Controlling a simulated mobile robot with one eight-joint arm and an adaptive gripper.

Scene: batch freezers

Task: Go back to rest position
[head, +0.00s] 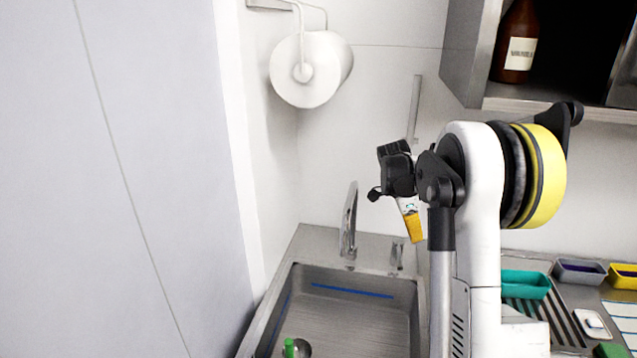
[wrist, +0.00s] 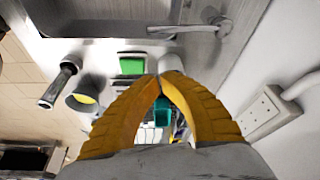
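My gripper (head: 415,241) hangs above the back right of the sink in the head view, its yellow fingers pointing down. In the wrist view its two yellow fingers (wrist: 158,77) lean together and their tips meet. Nothing shows between the tips. My gripper is shut and empty, and clear of the sink and counter.
The steel sink (head: 340,279) lies below, with a tap (head: 349,222) at its back and a green object (head: 290,347) inside. A paper roll (head: 306,69) hangs on the wall. A shelf with a brown bottle (head: 517,40) is upper right. A teal tray (head: 525,284) stands on the right counter.

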